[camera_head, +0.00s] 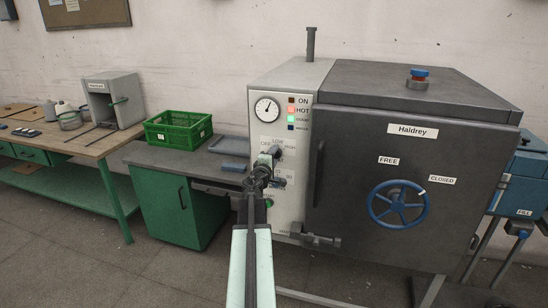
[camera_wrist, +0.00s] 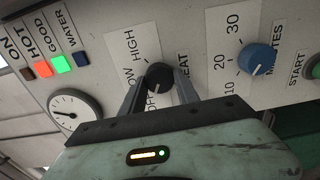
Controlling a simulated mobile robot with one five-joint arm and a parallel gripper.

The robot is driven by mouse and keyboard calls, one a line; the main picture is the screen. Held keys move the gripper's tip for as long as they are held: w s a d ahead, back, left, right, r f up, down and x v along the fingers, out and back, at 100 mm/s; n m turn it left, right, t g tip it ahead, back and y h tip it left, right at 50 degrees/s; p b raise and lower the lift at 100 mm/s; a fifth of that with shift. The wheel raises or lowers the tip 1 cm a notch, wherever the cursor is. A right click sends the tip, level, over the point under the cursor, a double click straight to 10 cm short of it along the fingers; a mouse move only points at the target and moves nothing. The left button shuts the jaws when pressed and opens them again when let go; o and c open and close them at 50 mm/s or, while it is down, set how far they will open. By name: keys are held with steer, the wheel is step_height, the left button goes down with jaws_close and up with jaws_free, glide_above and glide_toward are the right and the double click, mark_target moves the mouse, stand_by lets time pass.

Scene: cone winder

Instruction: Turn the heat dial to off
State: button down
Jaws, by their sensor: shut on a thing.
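The heat dial (camera_wrist: 159,77) is a black round knob on the pale control panel (camera_wrist: 115,25). Its plate reads OFF, LOW and HIGH, with HEAT beside it. In the wrist view my gripper (camera_wrist: 158,82) is shut on the dial, one finger on each side. A small pale mark shows on the knob near the OFF side, but I cannot tell exactly where it points. In the head view my gripper (camera_head: 268,162) and arm reach the panel and mostly hide the dial.
A blue minutes dial (camera_wrist: 256,58) and a green start button (camera_wrist: 315,67) sit beside it. HOT (camera_wrist: 43,69) and GOOD lamps look lit. A gauge (camera_head: 266,109) is above. The dark door (camera_head: 400,150) has a blue wheel (camera_head: 398,205). A green crate (camera_head: 178,130) stands left.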

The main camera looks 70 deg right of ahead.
steer(key=c, duration=0.9)
jaws_free()
steer(key=shift+d, duration=0.1)
steer(key=a, duration=0.8)
steer(key=shift+s, duration=0.25)
